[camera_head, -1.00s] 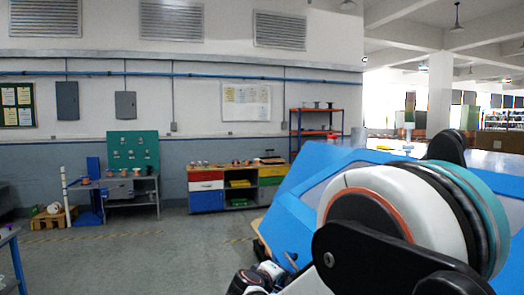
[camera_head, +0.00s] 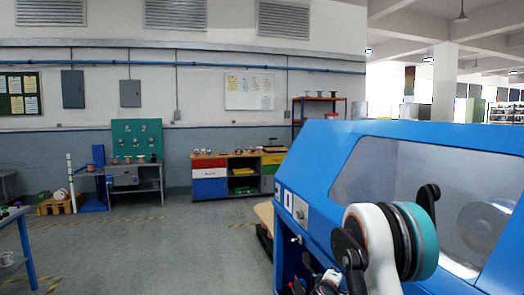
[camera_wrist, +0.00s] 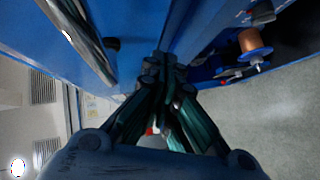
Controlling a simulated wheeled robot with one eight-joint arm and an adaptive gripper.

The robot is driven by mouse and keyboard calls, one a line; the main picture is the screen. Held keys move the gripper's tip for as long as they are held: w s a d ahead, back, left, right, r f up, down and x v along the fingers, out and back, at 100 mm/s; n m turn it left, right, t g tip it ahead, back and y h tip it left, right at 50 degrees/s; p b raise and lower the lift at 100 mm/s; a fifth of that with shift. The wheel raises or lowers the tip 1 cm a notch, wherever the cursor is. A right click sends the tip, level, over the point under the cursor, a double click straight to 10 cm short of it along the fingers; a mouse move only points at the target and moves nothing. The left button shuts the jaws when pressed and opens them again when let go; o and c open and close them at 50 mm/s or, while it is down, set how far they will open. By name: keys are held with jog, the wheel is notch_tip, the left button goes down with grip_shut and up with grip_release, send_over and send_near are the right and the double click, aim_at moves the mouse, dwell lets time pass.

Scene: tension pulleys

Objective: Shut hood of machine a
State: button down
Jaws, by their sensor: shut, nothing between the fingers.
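The blue machine (camera_head: 284,255) stands at the right in the head view. Its blue hood (camera_head: 335,150) has a large clear window (camera_head: 385,165). The hood appears lowered over the machine, with a silver round part (camera_head: 485,225) visible through the window; whether it is fully seated I cannot tell. My gripper (camera_wrist: 165,68) is shut and empty in the wrist view, its dark fingers together close to blue machine surfaces (camera_wrist: 205,25). Contact is unclear. In the head view my arm covers the machine's lower front, and the fingers cannot be made out.
A copper-coloured spool (camera_wrist: 254,43) sits at the upper right in the wrist view. A colored drawer bench (camera_head: 210,176) and a grey worktable with a green pegboard (camera_head: 137,138) stand along the back wall. A blue-legged table (camera_head: 25,245) is at the left. The floor between is clear.

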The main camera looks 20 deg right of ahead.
jog(key=shift+d+f, duration=0.4)
jog(key=shift+d, duration=0.3)
jog(key=shift+d+f, duration=0.35)
jog(key=shift+d, duration=0.35)
jog(key=shift+d+f, duration=0.4)
jog(key=shift+d, duration=0.3)
